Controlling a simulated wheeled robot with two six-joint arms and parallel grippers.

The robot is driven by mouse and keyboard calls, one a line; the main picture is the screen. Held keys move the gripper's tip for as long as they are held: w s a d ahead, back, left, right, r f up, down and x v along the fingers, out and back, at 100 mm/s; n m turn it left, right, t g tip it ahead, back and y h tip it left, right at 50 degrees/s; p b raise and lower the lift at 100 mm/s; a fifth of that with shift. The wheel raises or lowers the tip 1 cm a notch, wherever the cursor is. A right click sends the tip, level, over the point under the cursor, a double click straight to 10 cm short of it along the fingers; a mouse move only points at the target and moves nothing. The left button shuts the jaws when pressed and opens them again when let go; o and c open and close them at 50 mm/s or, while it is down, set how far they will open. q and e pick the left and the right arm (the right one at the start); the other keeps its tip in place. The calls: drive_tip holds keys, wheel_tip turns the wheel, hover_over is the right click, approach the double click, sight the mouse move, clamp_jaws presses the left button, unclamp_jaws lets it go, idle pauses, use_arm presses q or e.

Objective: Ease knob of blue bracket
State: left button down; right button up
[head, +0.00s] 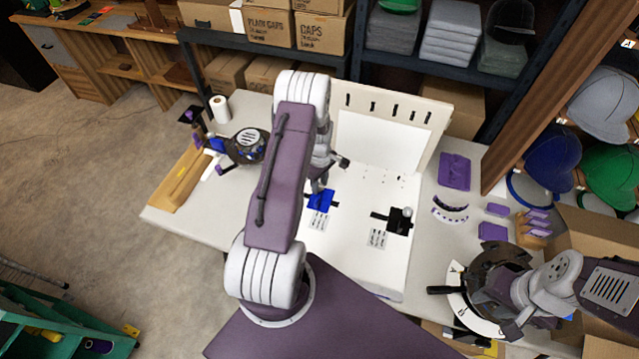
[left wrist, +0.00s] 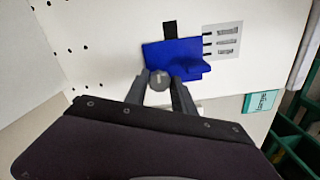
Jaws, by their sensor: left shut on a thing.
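The blue bracket (head: 322,201) is mounted on the white panel, with a printed label below it in the head view. It also shows in the left wrist view (left wrist: 178,54), where a dark strip sticks out of its far side. My left gripper (head: 319,187) reaches down to the bracket's upper edge, partly hidden by my arm. In the left wrist view its two fingers (left wrist: 159,82) are shut on a round grey knob (left wrist: 158,78) at the bracket's near edge. My right gripper (head: 502,272) is at the lower right, away from the bracket; its jaw opening is unclear.
A black bracket (head: 399,221) with a grey knob stands right of the blue one. An upright white pegboard (head: 385,140) rises behind. Purple parts (head: 455,171) lie on the table at right. A round device (head: 248,146) stands at left.

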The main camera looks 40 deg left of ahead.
sight(320, 187)
use_arm(q)
drive_tip(key=c, duration=1)
unclamp_jaws()
drive_tip(key=shift+c, duration=0.2)
wheel_tip(320, 187, up, 9)
drive_tip(key=shift+r, duration=0.1)
